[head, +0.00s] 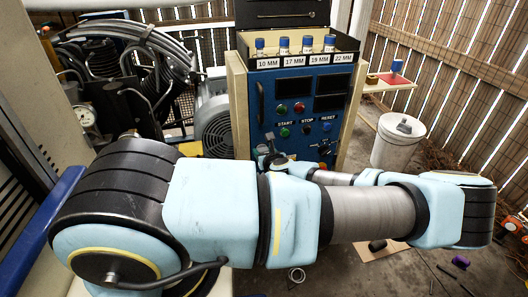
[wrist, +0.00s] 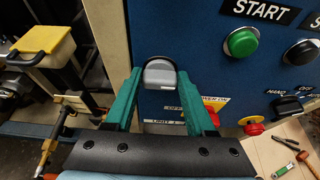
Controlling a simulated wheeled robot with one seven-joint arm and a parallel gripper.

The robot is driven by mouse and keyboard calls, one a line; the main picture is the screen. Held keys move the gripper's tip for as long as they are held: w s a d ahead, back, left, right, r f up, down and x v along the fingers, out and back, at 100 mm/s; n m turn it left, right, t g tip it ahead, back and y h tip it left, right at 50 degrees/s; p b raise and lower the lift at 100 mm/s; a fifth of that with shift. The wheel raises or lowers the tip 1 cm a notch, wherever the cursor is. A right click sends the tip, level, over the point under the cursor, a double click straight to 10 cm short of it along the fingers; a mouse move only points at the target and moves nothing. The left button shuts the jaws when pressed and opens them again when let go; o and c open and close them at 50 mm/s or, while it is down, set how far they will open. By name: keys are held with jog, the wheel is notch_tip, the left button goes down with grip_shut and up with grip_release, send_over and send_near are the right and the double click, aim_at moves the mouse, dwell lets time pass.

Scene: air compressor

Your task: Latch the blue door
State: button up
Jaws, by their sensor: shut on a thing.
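The blue door (head: 268,78) is the front panel of a cream cabinet and looks flush with its frame. It also fills the upper right of the wrist view (wrist: 206,72). A grey rounded latch knob (wrist: 160,75) with a dark rim sits near the door's left edge. My gripper (wrist: 157,88) has its green fingers on either side of this knob and is shut on it. In the head view my gripper (head: 268,155) is at the door's lower left, small and partly hidden by my arm.
Green START (wrist: 241,42) and black STOP buttons lie right of my gripper. A red-and-yellow power switch (wrist: 213,108) is close to the right finger. A yellow-topped part (wrist: 44,42) stands at left. A white bucket (head: 398,142) stands on the floor at right.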

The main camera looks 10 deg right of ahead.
grip_shut()
jog(key=shift+a, duration=0.1)
jog(key=n+h, duration=0.1)
jog(key=n+b, duration=0.1)
jog(key=shift+a+f+n+t+h, duration=0.1)
jog(key=shift+a+n+t+h, duration=0.2)
jog(key=shift+n+h, duration=0.1)
jog(key=shift+a+f+n+t+h+b, duration=0.15)
jog(key=shift+n+t+h+b, duration=0.25)
jog(key=shift+n+h+b, duration=0.6)
jog(key=n+t+b, duration=0.1)
jog(key=n, duration=0.2)
jog(key=n+t+h+b, duration=0.1)
jog(key=n+b, duration=0.1)
jog(key=f+n+h+b, duration=0.1)
jog(key=n+b, duration=0.1)
jog(key=n, duration=0.1)
jog(key=shift+s+a+n+t, duration=0.1)
jog(key=shift+a+n+t, duration=0.1)
jog(key=shift+n+t, duration=0.15)
